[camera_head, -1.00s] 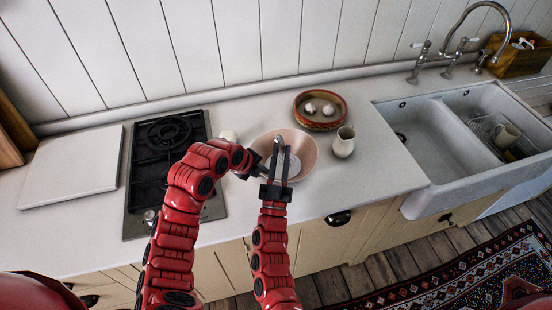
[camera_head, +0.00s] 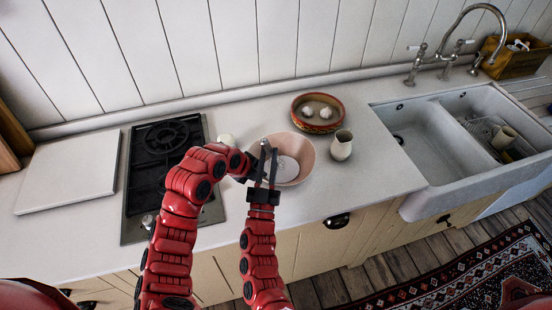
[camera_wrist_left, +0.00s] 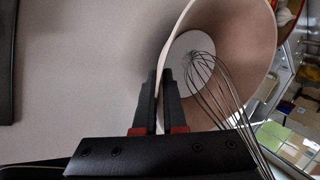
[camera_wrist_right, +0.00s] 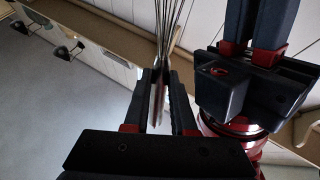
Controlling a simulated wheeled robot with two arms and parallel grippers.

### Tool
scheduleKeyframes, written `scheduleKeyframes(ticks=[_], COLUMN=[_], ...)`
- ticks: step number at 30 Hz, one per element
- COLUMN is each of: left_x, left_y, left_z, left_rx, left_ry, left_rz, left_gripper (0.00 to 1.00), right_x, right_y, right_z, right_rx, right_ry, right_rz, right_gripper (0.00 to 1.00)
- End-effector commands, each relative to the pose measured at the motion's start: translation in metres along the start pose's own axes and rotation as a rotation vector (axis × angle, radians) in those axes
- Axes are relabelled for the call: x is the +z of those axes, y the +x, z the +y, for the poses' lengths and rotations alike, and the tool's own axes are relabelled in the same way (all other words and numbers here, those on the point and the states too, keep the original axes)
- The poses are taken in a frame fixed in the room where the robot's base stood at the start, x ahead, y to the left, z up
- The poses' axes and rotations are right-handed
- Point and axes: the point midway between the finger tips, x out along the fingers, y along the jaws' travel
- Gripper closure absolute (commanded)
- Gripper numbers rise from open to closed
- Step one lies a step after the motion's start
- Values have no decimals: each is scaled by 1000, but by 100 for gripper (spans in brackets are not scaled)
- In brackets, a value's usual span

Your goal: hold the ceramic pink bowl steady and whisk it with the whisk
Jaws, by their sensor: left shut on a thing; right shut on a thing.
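The pink bowl (camera_head: 298,150) stands on the counter to the right of the hob. My left gripper (camera_head: 253,173) is at its left side; in the left wrist view its fingers (camera_wrist_left: 165,82) are shut on the wall of the bowl (camera_wrist_left: 245,50). My right gripper (camera_head: 269,152) is over the left part of the bowl. In the right wrist view its fingers (camera_wrist_right: 160,85) are shut on the whisk (camera_wrist_right: 158,104). The whisk's wire loops (camera_wrist_left: 206,78) reach into the bowl in the left wrist view. In the head view the whisk is hard to make out.
A cream jug (camera_head: 342,146) and a red-rimmed dish (camera_head: 318,124) with two white round items stand close behind and right of the bowl. The hob (camera_head: 140,185) and a white board (camera_head: 70,175) are left; the sink (camera_head: 425,140) is right.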

Motion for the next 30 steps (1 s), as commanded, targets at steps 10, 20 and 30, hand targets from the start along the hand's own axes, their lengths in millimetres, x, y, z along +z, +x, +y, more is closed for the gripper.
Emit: scheduleKeyframes(ticks=[10,20,30], left_x=[1,1,0], left_y=[0,0,0], left_z=[1,1,1], left_rx=[2,2,2], left_ry=[-1,-2,-1], left_rz=[-1,-1,-1], left_gripper=[100,100,100], right_x=[-18,-49,-89], right_y=[-6,21,45], right_z=[15,17,20], right_rx=[3,1,4], right_ry=[-1,1,1], right_rz=[4,2,6], right_gripper=[100,100,100])
